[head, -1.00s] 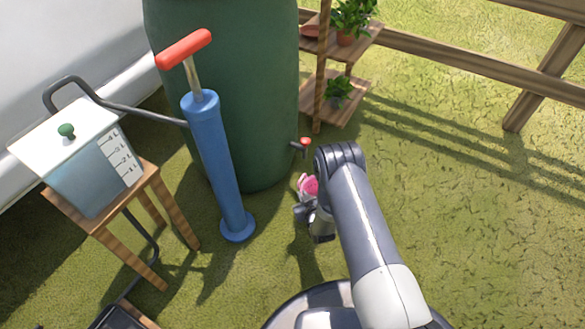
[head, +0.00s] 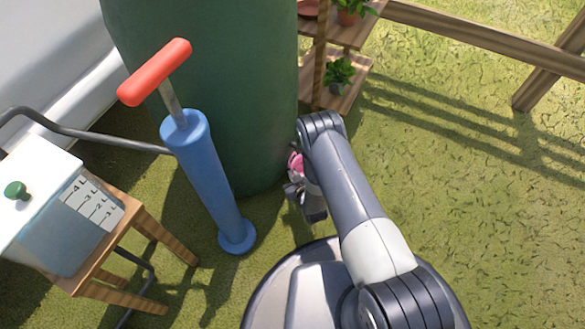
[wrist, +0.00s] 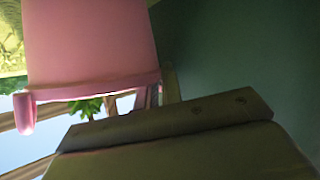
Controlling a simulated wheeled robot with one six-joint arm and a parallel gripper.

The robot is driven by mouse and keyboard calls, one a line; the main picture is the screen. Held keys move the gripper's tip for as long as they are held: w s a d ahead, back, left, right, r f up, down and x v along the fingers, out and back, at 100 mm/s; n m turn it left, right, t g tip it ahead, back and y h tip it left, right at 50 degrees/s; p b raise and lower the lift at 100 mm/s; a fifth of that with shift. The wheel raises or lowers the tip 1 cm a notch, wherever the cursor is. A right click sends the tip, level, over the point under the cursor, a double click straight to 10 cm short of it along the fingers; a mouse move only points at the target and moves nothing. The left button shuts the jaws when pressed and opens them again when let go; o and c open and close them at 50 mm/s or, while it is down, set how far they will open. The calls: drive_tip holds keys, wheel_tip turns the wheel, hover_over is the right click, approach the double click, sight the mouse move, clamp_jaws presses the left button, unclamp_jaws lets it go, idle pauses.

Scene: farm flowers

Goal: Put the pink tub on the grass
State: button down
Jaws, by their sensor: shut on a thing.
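The pink tub (head: 296,163) shows as a small pink patch beside my arm in the head view, close in front of the green barrel. In the wrist view the pink tub (wrist: 90,45) fills the upper left, close to the camera. My gripper (head: 294,182) is shut on the tub, and my arm hides much of both. I cannot tell where the fingertips touch it. The grass (head: 450,220) lies open to the right of my arm.
The large green barrel (head: 210,90) stands right behind the gripper. A blue pump (head: 205,165) with a red handle stands to the left. A wooden stool (head: 150,240) holds a measuring tank (head: 65,215). A plant shelf (head: 345,90) and fence (head: 470,35) are behind.

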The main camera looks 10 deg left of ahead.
drive_tip(key=shift+f, duration=0.1)
drive_tip(key=c, duration=1.6)
unclamp_jaws()
drive_tip(key=shift+o, duration=0.2)
